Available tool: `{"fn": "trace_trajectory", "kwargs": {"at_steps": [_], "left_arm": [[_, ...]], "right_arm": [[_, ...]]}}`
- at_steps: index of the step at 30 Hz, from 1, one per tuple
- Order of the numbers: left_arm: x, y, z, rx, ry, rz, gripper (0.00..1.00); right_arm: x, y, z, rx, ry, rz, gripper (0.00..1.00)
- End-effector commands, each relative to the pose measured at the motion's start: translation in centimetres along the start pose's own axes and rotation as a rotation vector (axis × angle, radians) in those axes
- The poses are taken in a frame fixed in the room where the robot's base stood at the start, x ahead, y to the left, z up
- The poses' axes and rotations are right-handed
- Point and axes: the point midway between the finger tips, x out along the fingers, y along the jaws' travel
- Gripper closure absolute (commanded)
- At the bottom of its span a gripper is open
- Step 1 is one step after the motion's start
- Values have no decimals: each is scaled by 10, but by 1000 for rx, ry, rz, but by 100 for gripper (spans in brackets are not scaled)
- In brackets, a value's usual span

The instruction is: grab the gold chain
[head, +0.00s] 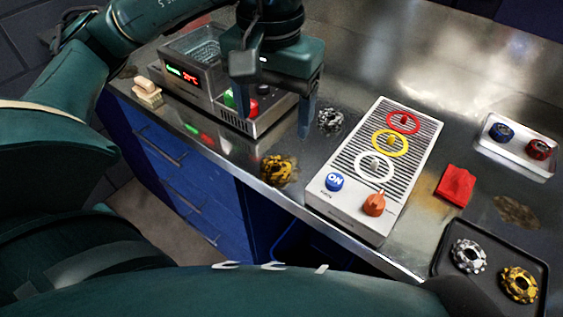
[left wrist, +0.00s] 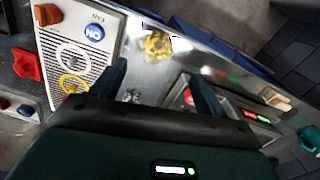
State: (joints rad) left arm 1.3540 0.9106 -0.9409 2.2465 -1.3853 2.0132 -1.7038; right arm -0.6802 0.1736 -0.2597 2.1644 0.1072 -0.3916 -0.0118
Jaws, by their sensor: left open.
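The gold chain (head: 278,169) lies in a small heap on the metal bench, close to its front edge. It also shows in the left wrist view (left wrist: 157,45), beyond the fingertips and slightly left of centre between them. My left gripper (head: 273,122) is open and empty, pointing down above the bench. In the head view its fingers appear just behind the gold chain, apart from it. A silver chain (head: 330,120) lies farther back, to the right of the fingers. My right gripper is not in view.
A grey cleaner box with a red digital display (head: 191,77) stands left of the gripper. A striped panel with knobs (head: 352,207) stands right of the gold chain.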

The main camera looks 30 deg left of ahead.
Motion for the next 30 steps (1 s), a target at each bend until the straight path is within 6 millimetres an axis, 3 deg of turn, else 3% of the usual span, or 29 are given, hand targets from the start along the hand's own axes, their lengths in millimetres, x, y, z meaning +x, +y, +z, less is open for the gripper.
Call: {"fn": "trace_trajectory", "kwargs": {"at_steps": [1, 6, 14, 21, 30], "left_arm": [[14, 1, 1, 2, -8, 1, 26], [42, 1, 1, 0, -7, 2, 26], [60, 1, 0, -1, -5, 4, 26], [96, 1, -2, -2, -6, 2, 26], [107, 2, -2, 1, -1, 3, 26]], "right_arm": [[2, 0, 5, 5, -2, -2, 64], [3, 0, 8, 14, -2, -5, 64], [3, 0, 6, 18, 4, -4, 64], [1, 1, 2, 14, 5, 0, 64], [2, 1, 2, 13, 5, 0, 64]]}}
